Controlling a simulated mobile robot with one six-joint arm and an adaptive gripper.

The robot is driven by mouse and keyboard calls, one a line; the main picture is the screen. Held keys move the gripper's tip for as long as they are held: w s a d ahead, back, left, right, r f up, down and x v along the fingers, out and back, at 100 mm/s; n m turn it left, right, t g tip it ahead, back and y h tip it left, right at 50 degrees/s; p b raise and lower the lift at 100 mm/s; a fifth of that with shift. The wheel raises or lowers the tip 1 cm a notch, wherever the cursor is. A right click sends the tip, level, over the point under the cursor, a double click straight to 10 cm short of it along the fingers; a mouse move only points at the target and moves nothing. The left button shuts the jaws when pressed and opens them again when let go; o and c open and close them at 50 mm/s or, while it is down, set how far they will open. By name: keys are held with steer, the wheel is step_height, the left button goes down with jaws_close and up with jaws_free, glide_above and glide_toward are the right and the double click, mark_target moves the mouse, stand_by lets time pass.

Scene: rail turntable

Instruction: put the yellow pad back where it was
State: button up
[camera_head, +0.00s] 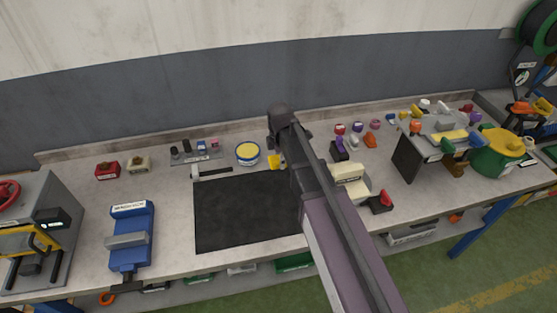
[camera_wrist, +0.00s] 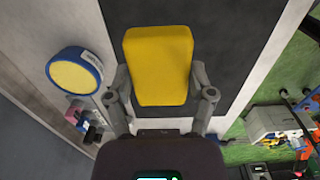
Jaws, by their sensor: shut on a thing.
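The yellow pad (camera_wrist: 158,60) is a thick rounded block, held between the two fingers of my gripper (camera_wrist: 160,80) in the wrist view. The gripper is shut on it. In the head view, only a small part of the yellow pad (camera_head: 275,161) shows beside my arm, near the back edge of the black mat (camera_head: 240,215). My arm hides the rest. In the wrist view the pad overlaps the dark mat (camera_wrist: 225,40); I cannot tell its height above it.
A round blue tub with a yellow top (camera_head: 247,154) stands just left of the pad. A hammer-like tool (camera_head: 212,171) lies at the mat's back left corner. A blue vise (camera_head: 130,235) stands left of the mat. Cream blocks (camera_head: 350,182) are right of my arm. Most of the mat is bare.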

steer(key=shift+w+d, duration=0.1)
steer(key=shift+d, duration=0.05)
steer(key=shift+d+f, duration=0.15)
steer(key=shift+f, duration=0.05)
steer(key=d+f+b, duration=0.1)
steer(key=f+b, duration=0.1)
steer(key=s+d+f+b, duration=0.1)
steer(key=d+f+b, duration=0.1)
steer(key=f+b, duration=0.1)
steer(key=s+d+f+b, duration=0.1)
steer(key=f+b, duration=0.1)
steer(key=shift+d+f+b, duration=0.15)
steer(key=shift+d+b, duration=0.15)
steer(key=shift+b, duration=0.05)
steer(key=w+a, duration=0.2)
steer(key=w, duration=0.2)
steer(key=w+a+f+b, duration=0.1)
steer(key=w+a, duration=0.2)
steer(key=w, duration=0.1)
steer(key=w+a, duration=0.2)
steer(key=w, duration=0.2)
steer(key=shift+w+a+f, duration=0.15)
steer(key=shift+w+a, duration=0.1)
steer(key=shift+w, duration=0.1)
steer(key=shift+w, duration=0.1)
